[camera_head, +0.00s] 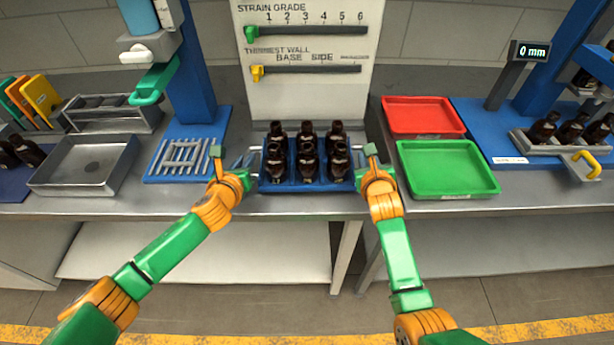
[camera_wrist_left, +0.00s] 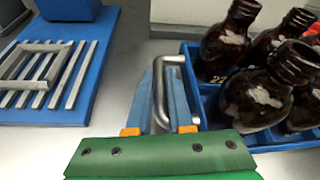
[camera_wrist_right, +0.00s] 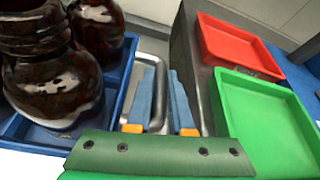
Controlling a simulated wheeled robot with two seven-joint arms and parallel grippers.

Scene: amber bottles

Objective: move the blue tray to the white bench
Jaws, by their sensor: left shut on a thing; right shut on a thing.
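The blue tray (camera_head: 306,187) stands at the middle of the grey steel worktop with several brown bottles (camera_head: 308,150) upright in its compartments. It has a metal bar handle at each end. My left gripper (camera_head: 240,164) is shut on the left handle (camera_wrist_left: 170,62); the bar shows between its blue fingers in the left wrist view. My right gripper (camera_head: 367,162) is shut on the right handle (camera_wrist_right: 158,95), which also shows between the fingers in the right wrist view. I cannot tell whether the tray's underside touches the worktop.
A green tray (camera_head: 448,168) and a red tray (camera_head: 422,116) lie to the right. A blue stand with a metal grate (camera_head: 185,158) and a steel pan (camera_head: 84,164) are to the left. An upright grading board (camera_head: 308,90) stands behind. Pale shelf surfaces (camera_head: 190,255) lie below the worktop.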

